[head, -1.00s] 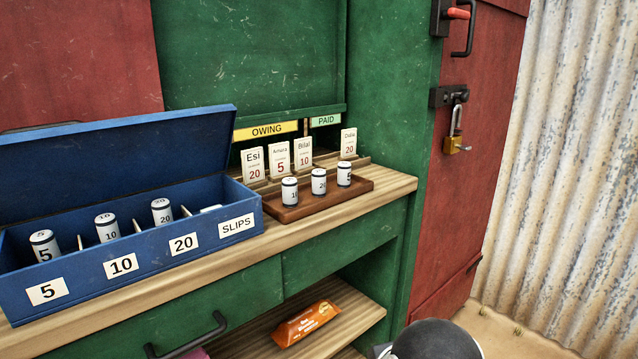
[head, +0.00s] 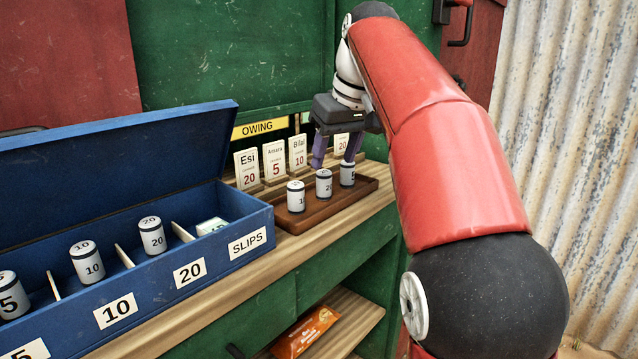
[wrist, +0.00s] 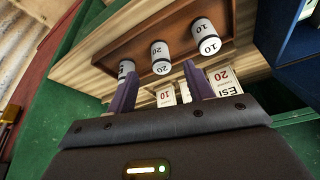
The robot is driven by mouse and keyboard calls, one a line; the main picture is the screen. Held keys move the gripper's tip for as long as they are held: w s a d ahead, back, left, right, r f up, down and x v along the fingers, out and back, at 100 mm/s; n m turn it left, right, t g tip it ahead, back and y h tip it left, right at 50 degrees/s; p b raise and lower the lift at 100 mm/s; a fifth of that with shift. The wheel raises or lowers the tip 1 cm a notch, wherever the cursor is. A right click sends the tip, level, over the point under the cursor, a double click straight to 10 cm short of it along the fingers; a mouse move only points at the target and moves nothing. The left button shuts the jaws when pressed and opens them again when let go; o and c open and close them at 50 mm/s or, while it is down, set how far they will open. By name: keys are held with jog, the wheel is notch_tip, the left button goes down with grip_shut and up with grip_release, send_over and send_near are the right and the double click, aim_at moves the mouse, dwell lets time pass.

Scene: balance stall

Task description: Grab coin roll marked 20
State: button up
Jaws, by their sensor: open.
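A white coin roll marked 20 (head: 324,185) with dark rims stands upright in the middle of a brown wooden tray (head: 374,184). It also shows in the wrist view (wrist: 160,58). A roll marked 10 (head: 296,198) stands left of it and a roll marked 5 (head: 347,174) right of it. Another roll marked 20 (head: 152,236) stands in the blue box's 20 compartment. My gripper (head: 336,158) is open and empty, behind the tray rolls in the head view. In the wrist view its purple fingers (wrist: 158,80) point toward the tray, with the tray's 20 roll beyond the gap between them.
The open blue box (head: 215,258) also holds a 10 roll (head: 87,263), a 5 roll (head: 11,296) and slips (head: 211,226). Upright name cards (head: 273,162) stand close behind the tray under the OWING sign (head: 260,128). An orange packet (head: 305,333) lies on the lower shelf.

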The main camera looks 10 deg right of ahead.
aim_at(326, 173)
jog(key=shift+w+r, duration=0.1)
jog(key=shift+w, duration=0.35)
jog(key=shift+w+a+f, duration=0.1)
jog(key=shift+w+f, duration=0.05)
jog(key=shift+f, duration=0.05)
jog(key=b+x, duration=0.2)
jog(key=x, duration=0.5)
jog(key=shift+a+f, duration=0.1)
jog(key=shift+f, duration=0.05)
grip_shut()
